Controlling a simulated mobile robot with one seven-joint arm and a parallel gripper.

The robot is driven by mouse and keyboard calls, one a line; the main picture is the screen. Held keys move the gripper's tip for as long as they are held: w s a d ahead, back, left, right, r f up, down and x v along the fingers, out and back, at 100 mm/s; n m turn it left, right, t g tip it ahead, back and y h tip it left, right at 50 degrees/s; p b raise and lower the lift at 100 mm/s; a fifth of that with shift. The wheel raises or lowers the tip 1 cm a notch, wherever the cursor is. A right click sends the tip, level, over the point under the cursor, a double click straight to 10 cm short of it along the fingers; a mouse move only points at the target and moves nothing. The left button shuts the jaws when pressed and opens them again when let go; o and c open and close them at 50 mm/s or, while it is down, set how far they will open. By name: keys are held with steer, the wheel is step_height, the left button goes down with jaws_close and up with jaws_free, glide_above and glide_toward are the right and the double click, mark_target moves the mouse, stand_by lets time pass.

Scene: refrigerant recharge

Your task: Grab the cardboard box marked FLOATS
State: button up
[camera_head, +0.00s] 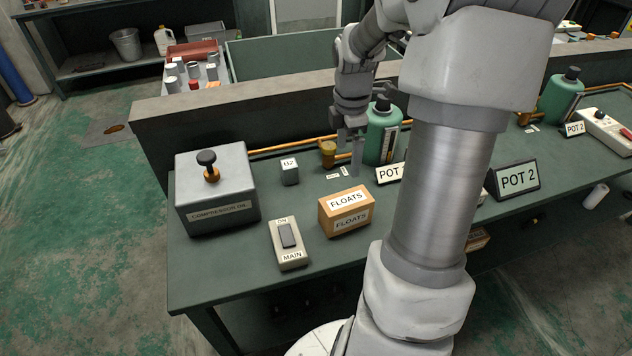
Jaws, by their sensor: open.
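The cardboard box marked FLOATS (346,211) sits upright on the green bench top, left of my arm.
A grey COMPRESSOR OIL box (217,190) with a black knob stands left. A MAIN switch (288,243) and a small G2 cube (289,171) flank the box. A green bottle (381,132) stands behind. My arm hides the bench middle.

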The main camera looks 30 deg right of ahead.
mark_target(346, 210)
steer(key=shift+n+g+y, duration=0.3)
steer(key=shift+n, duration=0.6)
steer(key=f+b, duration=0.1)
steer(key=f, duration=0.5)
steer(key=f+b, duration=0.1)
steer(key=f, duration=0.6)
steer(key=f+b, duration=0.1)
steer(key=f, duration=0.5)
steer(key=shift+s+d+f+b, duration=0.2)
steer(key=shift+s+f+b, duration=0.15)
steer(key=c, duration=1.5)
